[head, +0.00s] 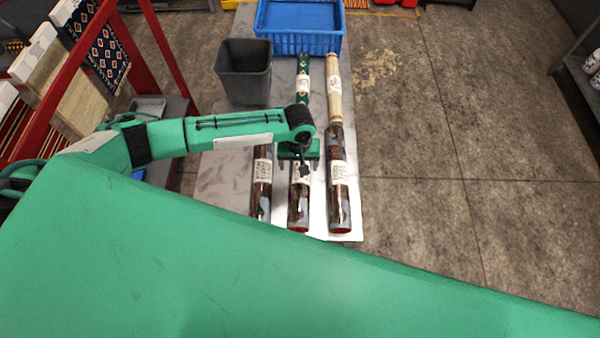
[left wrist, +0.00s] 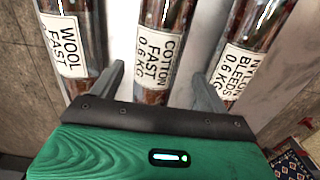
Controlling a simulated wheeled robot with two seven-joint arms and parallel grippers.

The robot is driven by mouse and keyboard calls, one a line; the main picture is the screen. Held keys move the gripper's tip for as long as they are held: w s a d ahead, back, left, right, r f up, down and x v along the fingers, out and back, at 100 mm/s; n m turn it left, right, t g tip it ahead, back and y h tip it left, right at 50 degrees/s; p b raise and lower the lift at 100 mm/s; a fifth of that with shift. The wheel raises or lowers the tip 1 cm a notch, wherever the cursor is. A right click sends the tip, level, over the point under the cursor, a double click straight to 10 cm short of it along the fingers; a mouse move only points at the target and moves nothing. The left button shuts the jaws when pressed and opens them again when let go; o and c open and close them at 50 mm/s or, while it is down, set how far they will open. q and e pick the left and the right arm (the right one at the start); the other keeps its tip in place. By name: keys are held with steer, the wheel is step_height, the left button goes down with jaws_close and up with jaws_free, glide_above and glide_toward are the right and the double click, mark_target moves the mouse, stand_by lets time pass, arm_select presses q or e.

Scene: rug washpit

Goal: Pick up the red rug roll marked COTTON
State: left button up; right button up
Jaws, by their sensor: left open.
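The red rug roll marked COTTON (left wrist: 160,45) is the middle of three dark red, glossy-wrapped rolls in the left wrist view; its white label reads COTTON FAST 0.6 KG. In the head view this middle roll (head: 299,211) lies lengthwise on the bench, partly hidden by my gripper. My left gripper (head: 303,160) is over it. In the left wrist view the fingers of my left gripper (left wrist: 160,85) are open, one on each side of the COTTON roll, with nothing held. I cannot tell how far above it they are. My right gripper is not in view.
A roll marked WOOL FAST (left wrist: 70,45) and one marked BLEEDS (left wrist: 245,50) lie close on either side. Behind are a green patterned roll (head: 303,80), a cream roll (head: 333,90), a grey bin (head: 244,75) and a blue crate (head: 300,42). A red rack (head: 165,60) stands left.

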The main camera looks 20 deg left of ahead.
arm_select(q)
steer(key=shift+s+d+f+p, duration=0.1)
steer(key=shift+s+f+p, duration=0.1)
steer(key=shift+f+p, duration=0.55)
step_height(320, 180, down, 4)
steer(key=shift+s+d+r, duration=0.1)
steer(key=shift+r, duration=0.05)
steer(key=shift+f, duration=0.3)
steer(key=c, duration=1.5)
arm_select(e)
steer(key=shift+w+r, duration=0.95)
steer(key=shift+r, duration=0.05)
